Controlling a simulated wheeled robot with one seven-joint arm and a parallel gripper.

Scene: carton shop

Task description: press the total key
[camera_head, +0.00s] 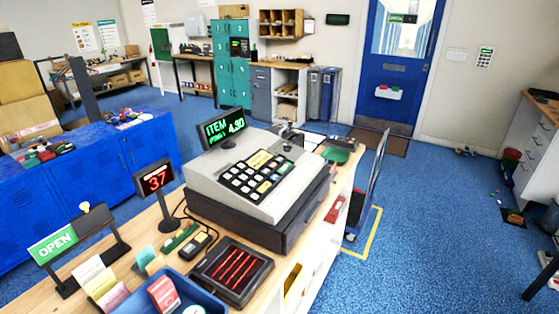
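A grey cash register (252,180) stands on the wooden counter in the middle of the view. Its sloped top carries a keypad (256,172) of mostly white keys, with a few yellow and other coloured ones. The key labels are too small to read, so I cannot tell which is the total key. The register's raised display (224,127) shows green text, "ITEM" and what looks like 4.90. The dark cash drawer (290,225) beneath looks closed. My gripper is not in view, and nothing touches the keypad.
On the counter in front are a red-lit scanner plate (232,270), a small display reading 37 (156,180), a card terminal (197,244), a blue tray (205,300) and an OPEN sign (52,246). A hand truck (372,185) stands right of the counter.

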